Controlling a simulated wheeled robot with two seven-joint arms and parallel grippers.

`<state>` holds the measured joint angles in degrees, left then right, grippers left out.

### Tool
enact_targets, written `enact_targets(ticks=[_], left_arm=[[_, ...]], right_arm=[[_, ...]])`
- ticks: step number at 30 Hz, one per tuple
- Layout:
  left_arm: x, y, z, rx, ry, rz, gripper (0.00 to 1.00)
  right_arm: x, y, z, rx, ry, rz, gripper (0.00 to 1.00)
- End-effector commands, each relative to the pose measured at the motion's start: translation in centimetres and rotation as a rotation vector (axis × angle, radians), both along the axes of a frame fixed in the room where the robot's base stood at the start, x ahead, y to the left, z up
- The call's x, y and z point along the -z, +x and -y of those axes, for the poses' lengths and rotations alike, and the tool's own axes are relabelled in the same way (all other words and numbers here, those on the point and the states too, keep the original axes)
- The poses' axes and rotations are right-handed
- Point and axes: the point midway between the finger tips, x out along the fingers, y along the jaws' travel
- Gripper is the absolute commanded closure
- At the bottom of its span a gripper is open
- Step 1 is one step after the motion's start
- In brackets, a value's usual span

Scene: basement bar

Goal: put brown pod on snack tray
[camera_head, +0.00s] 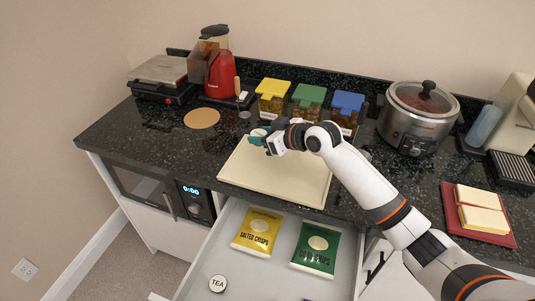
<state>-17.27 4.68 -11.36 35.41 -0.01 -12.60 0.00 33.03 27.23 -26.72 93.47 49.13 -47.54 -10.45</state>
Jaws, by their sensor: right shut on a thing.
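The cream snack tray (240,172) lies flat on the dark counter, above the open drawer. My right gripper (259,139) reaches in from the right over the tray's back left part. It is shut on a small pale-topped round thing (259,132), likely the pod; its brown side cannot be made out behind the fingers. Whether it touches the tray is unclear. My right arm covers part of the tray's right side. My left gripper is not in view.
The open drawer holds a yellow crisps bag (257,232), a green bag (316,248) and a round TEA pod (218,283). Yellow (272,97), green (307,103) and blue-lidded (346,107) containers stand behind the tray. A slow cooker (417,117) stands right.

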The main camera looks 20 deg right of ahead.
Motion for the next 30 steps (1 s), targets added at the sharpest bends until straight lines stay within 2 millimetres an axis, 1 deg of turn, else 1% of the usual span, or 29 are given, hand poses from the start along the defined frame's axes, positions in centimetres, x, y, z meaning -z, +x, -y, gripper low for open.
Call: enact_targets(ticks=[1,3,10,16,18,23,27,28,30], left_arm=[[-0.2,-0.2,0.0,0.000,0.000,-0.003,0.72],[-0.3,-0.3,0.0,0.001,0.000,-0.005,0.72],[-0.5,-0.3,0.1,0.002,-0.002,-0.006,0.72],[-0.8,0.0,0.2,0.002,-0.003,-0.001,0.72],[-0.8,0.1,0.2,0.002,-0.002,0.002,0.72],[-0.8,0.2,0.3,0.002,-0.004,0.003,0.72],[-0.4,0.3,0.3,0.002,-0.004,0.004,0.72],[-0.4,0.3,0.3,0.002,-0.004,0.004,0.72],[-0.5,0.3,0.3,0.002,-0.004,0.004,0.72]], right_arm=[[1.0,0.0,0.0,0.000,0.001,-0.005,0.79],[2.2,-0.1,0.0,0.000,0.001,-0.004,0.79],[4.1,0.0,-0.1,-0.002,0.000,-0.001,0.79],[6.8,-0.1,-0.1,-0.001,0.000,-0.003,0.79],[7.1,0.0,-0.1,-0.001,0.000,0.000,0.79],[7.1,0.0,-0.1,-0.002,-0.001,0.002,0.79],[7.5,0.0,-0.1,-0.002,-0.001,0.002,0.79],[7.5,0.0,-0.1,-0.002,-0.001,0.002,0.56],[7.4,0.0,-0.1,-0.002,-0.001,0.002,0.45]])
